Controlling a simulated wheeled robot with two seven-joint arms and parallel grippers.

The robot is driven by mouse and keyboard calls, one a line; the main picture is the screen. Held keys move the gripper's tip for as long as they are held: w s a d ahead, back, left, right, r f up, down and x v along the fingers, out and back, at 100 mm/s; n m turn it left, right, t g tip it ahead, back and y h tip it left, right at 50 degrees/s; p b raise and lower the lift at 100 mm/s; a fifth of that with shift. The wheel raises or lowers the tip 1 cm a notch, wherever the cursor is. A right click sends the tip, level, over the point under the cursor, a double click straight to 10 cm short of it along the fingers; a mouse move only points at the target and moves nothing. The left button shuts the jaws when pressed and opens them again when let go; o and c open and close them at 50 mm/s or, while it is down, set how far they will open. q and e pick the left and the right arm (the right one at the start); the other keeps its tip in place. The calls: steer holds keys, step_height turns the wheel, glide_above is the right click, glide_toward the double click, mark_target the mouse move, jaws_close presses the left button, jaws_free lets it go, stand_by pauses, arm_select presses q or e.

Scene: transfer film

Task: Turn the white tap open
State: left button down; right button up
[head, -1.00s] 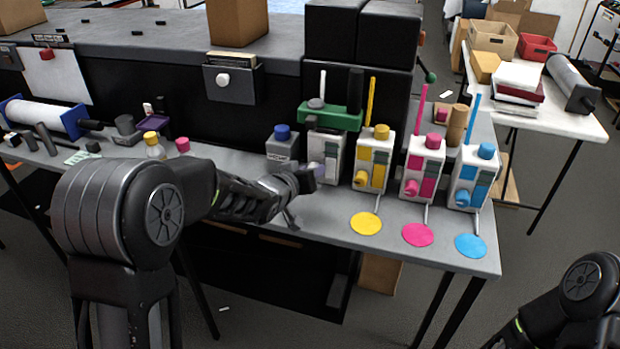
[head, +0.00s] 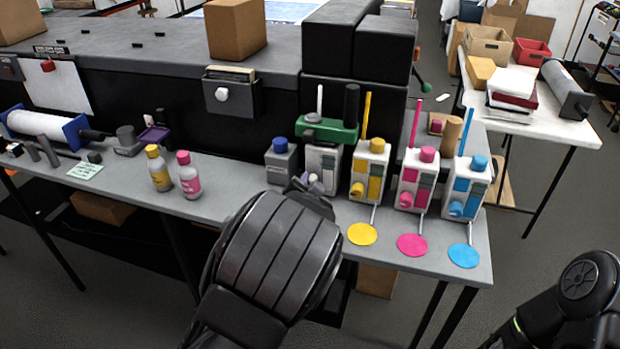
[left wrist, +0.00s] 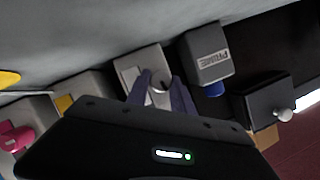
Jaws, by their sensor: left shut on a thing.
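The white tap (left wrist: 160,80) is a small pale knob on the front of a white dispenser (left wrist: 140,66) in the left wrist view. The two fingers of my left gripper (left wrist: 160,90) close on it from both sides. The tap's exact angle is hard to tell. My right gripper is out of view.
Yellow (head: 370,168), magenta (head: 417,180) and cyan (head: 467,188) dispensers stand to the right, with matching discs before them. The grey bottle (head: 282,162) stands close left. Yellow (head: 158,170) and pink (head: 188,178) bottles stand further left on the bench.

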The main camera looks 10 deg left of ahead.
arm_select(q)
steer(key=shift+m+y, duration=0.6)
steer(key=shift+m, duration=0.3)
steer(key=shift+t, duration=0.3)
steer(key=c, duration=1.1)
jaws_free()
steer(key=v, duration=0.7)
steer(key=shift+s+d+r, duration=0.1)
steer(key=shift+s+d, duration=0.05)
steer(key=shift+s, duration=0.2)
